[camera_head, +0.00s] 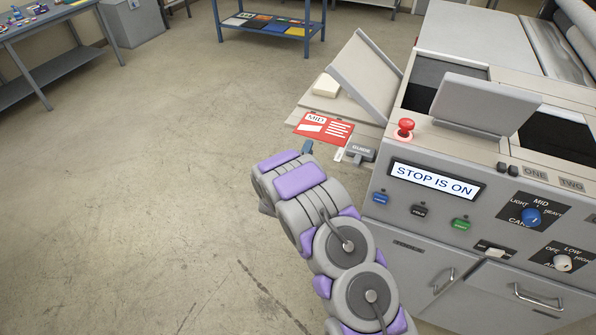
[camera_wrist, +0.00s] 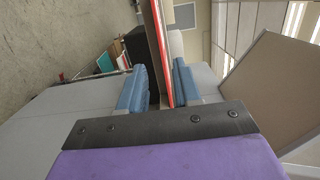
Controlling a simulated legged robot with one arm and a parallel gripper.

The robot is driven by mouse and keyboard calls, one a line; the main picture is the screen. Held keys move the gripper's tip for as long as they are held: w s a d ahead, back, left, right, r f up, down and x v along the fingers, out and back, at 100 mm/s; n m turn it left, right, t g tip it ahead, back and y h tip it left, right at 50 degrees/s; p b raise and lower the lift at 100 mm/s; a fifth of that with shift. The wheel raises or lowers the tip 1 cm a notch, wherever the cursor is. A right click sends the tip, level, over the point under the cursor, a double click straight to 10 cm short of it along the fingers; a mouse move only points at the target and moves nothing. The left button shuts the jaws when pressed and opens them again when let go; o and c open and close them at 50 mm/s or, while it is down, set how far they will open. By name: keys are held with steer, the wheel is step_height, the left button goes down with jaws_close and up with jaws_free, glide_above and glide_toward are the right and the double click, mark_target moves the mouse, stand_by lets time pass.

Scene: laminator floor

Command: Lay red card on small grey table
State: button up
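The red card (camera_head: 323,128), with white print reading MID, lies flat at the edge of the beige side tray (camera_head: 358,108) of the machine. My gripper (camera_head: 307,148) is at the card's near edge, left of the GUIDE block. In the wrist view the blue fingers (camera_wrist: 158,88) stand apart, one on each side of the thin red card edge (camera_wrist: 161,45). A gap shows beside the card, so the fingers look open around it. A grey table (camera_head: 70,64) with small objects on it stands at the far left; its right end shows.
The machine (camera_head: 420,190) fills the right side, its display reading STOP IS ON, with a lit red button (camera_head: 404,129). A raised flap (camera_head: 365,75) stands above the tray. A blue table (camera_head: 270,27) and grey cabinet (camera_head: 133,22) stand behind. The left floor is clear.

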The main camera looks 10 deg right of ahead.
steer(key=p+v, duration=0.1)
steer(key=v, duration=1.1)
steer(key=shift+a, duration=0.15)
steer(key=s+a+r+n+g+y, duration=0.2)
steer(key=a+r+n+g+y, duration=0.3)
steer(key=a+r+n+y, duration=0.15)
steer(key=s+a+r+n+g+y, duration=0.25)
steer(key=s+r+n, duration=0.3)
steer(key=s, duration=0.35)
steer(key=s+d+r+n+g, duration=0.3)
steer(key=s+n, duration=0.1)
steer(key=s, duration=0.8)
steer(key=s+d+r+n+g, duration=0.3)
steer(key=s+n, duration=0.1)
steer(key=s, duration=0.8)
steer(key=s+d+r+n+g, duration=0.2)
steer(key=s+r+n+g, duration=0.1)
steer(key=s, duration=0.9)
steer(key=shift+d+n+g, duration=0.4)
steer(key=shift+n+g, duration=0.05)
steer(key=shift+n, duration=0.05)
steer(key=shift+r, duration=0.1)
